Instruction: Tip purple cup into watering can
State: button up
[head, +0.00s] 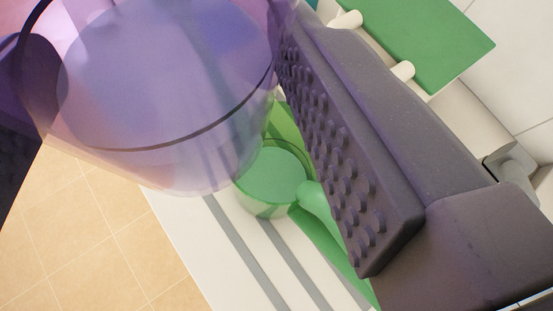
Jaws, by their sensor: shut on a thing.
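The translucent purple cup (165,165) fills the upper left of the view, close to the camera. My gripper (175,105) is shut on it, with a dark studded finger along its right side and the other finger partly in view at the left edge. A bluish-purple surface shows inside the cup; I cannot tell if it is liquid. A small green watering can (272,183) stands beyond and below the cup, with a light green spout or handle towards the lower right. The cup partly overlaps the can in the picture. My right finger hides part of the can's surroundings.
The can stands by a green strip (325,238) on a white surface with grey stripes (245,240). Tan floor tiles (95,240) show past its edge at lower left. A green panel (425,35) with pale pegs and white wall tiles lie at upper right.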

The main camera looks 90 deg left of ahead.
notch_tip(320, 180, down, 9)
jog(key=b, duration=0.8)
jog(key=shift+f, duration=0.1)
jog(key=shift+s+d+f+m+g+h+p, duration=0.35)
jog(key=shift+m+g+h+p, duration=0.5)
jog(key=shift+p, duration=3)
jog(key=shift+s+d+f+m+g+h+p, duration=0.15)
jog(key=shift+f+m+g+h+p, duration=0.7)
jog(key=shift+p, duration=3)
jog(key=shift+s+d+m+g+h+p, duration=0.1)
jog(key=shift+d+m+g+h+p, duration=0.2)
jog(key=shift+m+h+p, duration=2.3)
